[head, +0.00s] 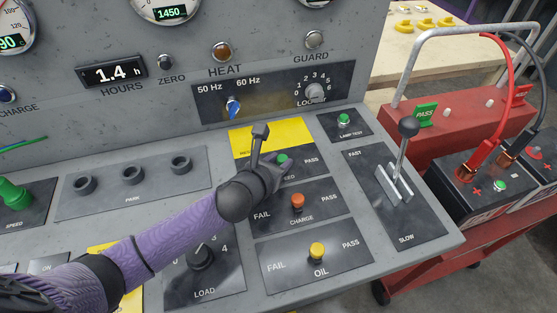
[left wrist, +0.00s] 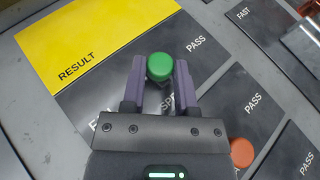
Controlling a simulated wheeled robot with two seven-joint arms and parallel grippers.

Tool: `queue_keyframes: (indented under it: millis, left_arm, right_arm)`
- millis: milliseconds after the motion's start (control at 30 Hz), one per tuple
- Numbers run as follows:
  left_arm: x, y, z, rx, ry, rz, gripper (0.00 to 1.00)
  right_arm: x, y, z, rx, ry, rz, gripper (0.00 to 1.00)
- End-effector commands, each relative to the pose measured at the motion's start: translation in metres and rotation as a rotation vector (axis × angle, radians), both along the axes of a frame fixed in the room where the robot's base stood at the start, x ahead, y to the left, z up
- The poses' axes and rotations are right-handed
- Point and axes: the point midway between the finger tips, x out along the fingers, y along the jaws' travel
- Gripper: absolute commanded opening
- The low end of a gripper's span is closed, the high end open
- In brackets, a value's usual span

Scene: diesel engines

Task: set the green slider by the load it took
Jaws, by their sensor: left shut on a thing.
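The green slider's knob (head: 283,159) sits on a black plate marked FAIL and PASS, below the yellow RESULT strip (head: 285,134). My left gripper (head: 268,158) reaches over this plate and is shut on the knob. In the left wrist view, the green knob (left wrist: 160,66) is between my two fingertips (left wrist: 160,78), roughly midway between the FAIL and PASS words. The gripper hides much of the plate, including most of FAIL. The LOAD dial (head: 200,258) is left of my wrist, with a 4 at its upper right; its other marks are partly hidden.
The orange CHARGE knob (head: 297,201) and yellow OIL knob (head: 317,250) stand on plates nearer the front. A FAST–SLOW lever (head: 408,128) rises at right. Another green knob (head: 15,193) is at far left. A red cart (head: 440,137) carries batteries with cables at right.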

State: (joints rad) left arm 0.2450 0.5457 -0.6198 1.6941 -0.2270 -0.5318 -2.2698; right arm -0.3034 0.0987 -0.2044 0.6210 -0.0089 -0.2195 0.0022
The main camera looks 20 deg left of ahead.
Motion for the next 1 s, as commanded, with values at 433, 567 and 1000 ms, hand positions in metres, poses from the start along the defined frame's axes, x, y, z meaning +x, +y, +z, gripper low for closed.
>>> queue_keyframes:
  millis: [433,567,1000]
  left_arm:
    - [0.002,-0.002,0.0,-0.001,0.0,0.0,0.0]
    - [0.013,-0.019,0.0,-0.003,0.001,-0.001,0.0]
    - [0.02,-0.031,0.001,-0.003,-0.001,-0.003,0.43]
  right_arm:
    - [0.0,0.0,0.0,0.001,0.0,0.001,1.0]
    - [0.0,0.001,0.002,0.001,-0.001,0.001,1.0]
    - [0.0,0.001,0.003,0.001,-0.001,0.0,1.0]
